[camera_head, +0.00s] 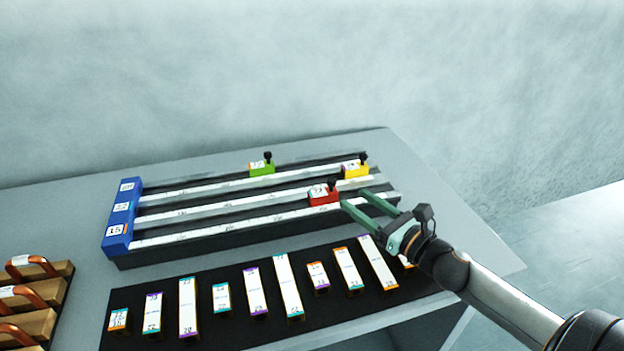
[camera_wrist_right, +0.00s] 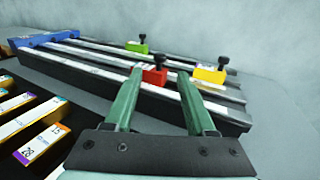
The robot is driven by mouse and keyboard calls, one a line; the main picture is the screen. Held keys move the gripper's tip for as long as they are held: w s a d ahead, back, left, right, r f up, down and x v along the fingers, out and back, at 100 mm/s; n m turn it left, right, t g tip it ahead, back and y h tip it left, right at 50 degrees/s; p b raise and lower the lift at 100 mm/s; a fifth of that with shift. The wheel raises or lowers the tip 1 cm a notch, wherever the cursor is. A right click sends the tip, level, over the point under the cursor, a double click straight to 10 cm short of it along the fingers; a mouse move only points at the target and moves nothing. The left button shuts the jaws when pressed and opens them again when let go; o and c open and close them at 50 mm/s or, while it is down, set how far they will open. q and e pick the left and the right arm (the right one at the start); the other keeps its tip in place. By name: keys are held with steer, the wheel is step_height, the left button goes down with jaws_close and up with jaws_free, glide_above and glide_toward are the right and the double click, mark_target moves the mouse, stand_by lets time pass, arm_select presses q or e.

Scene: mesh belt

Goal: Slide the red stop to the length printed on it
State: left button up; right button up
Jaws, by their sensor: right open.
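The red stop (camera_head: 323,196) with a black knob sits on the front rail, right of its middle. Its printed number is too small to read. In the right wrist view the same gripper (camera_wrist_right: 160,92) shows both fingers apart. I cannot tell whether a fingertip touches the stop. My left gripper is not in view.
A green stop (camera_head: 262,168) and a yellow stop (camera_head: 355,171) sit on the rails behind. A blue end block (camera_head: 121,217) closes the rails at left. Wooden pieces with copper-coloured handles (camera_head: 42,324) lie at lower left.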

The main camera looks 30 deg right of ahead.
mark_target(323, 192)
steer(key=w, duration=0.4)
steer(key=w+a, duration=0.1)
steer(key=w, duration=0.3)
steer(key=w+a, duration=0.1)
steer(key=w, duration=0.3)
steer(key=shift+p, duration=0.3)
jaws_close()
stand_by(1.3)
